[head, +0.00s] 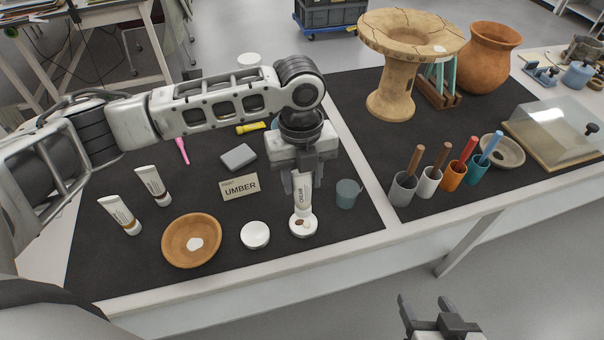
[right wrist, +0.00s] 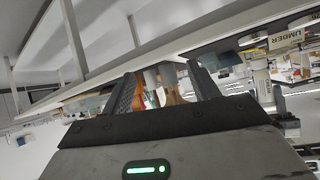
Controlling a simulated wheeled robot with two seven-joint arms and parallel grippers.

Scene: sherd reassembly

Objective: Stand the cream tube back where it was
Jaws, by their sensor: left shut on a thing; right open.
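The cream tube (head: 303,192) is white with a label reading CREAM. My left gripper (head: 302,178) is shut on it and holds it roughly upright, its lower end over or at a small white dish (head: 303,232) holding a brownish dab. I cannot tell whether the tube touches the dish. Two other white tubes with brown caps, one nearer (head: 120,214) and one farther (head: 153,184), stand on the left of the dark mat. My right gripper (head: 433,312) is open and empty in front of the table; its fingers also show in the right wrist view (right wrist: 160,88).
An UMBER card (head: 240,187), grey block (head: 239,157), terracotta bowl (head: 191,252), white dish (head: 255,235) and grey-blue cup (head: 348,193) surround the held tube. Several handled cups (head: 428,182) and a cracked pedestal vessel (head: 395,80) stand right. Mat (head: 110,270) is bare near the front left.

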